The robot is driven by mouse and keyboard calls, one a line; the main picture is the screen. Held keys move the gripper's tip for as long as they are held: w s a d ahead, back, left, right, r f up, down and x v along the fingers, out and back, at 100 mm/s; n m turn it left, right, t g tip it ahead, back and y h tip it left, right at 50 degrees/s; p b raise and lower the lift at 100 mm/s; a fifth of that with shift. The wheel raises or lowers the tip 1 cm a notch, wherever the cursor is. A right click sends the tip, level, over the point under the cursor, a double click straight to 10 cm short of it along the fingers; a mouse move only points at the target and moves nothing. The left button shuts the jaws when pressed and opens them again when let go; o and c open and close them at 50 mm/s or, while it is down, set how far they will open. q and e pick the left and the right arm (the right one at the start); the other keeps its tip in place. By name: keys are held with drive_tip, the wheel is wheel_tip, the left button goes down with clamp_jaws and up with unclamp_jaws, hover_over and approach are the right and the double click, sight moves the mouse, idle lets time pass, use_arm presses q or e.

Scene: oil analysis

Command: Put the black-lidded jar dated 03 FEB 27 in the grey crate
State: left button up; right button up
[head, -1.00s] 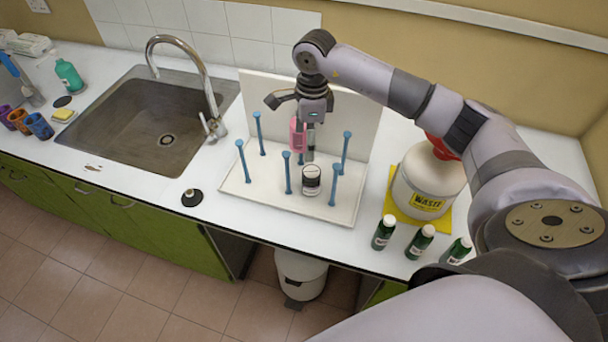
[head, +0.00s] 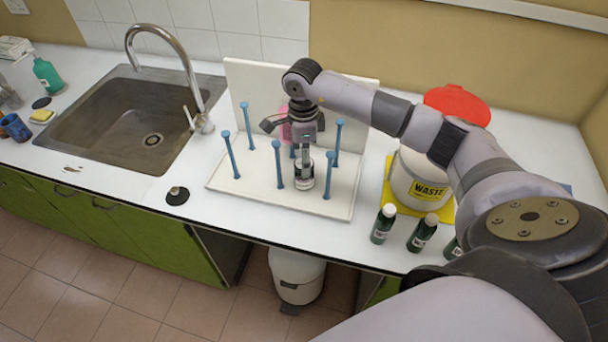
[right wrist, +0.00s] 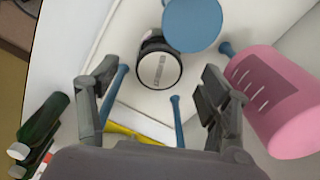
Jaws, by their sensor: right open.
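A small jar (head: 303,183) with a dark and white body stands on the white peg rack (head: 240,185) among blue pegs. In the right wrist view the jar (right wrist: 158,70) shows a pale round top with a black rim; its print is too small to read. My right gripper (head: 292,148) is open and empty, pointing down above the rack. One finger overlaps the jar in the head view; I cannot tell if they touch. In the right wrist view the jar lies beyond the open fingers (right wrist: 150,92). No grey crate shows. My left gripper is out of view.
Blue pegs (head: 277,165) stand around the jar. A pink container (right wrist: 285,100) is close to my right gripper. A white waste bucket (head: 418,185) and green bottles (head: 383,223) stand right of the rack. A sink (head: 140,125) is at left, with a dark disc (head: 177,196) near the counter edge.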

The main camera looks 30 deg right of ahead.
wheel_tip(320, 180, down, 4)
drive_tip(key=shift+s+f+b, duration=0.1)
drive_tip(key=shift+b, duration=0.85)
drive_tip(key=shift+f, duration=0.4)
drive_tip(key=shift+r, duration=0.1)
drive_tip(key=shift+c, duration=0.2)
drive_tip(key=shift+c, duration=1.3)
drive_tip(key=shift+d, duration=0.1)
drive_tip(key=c, duration=1.2)
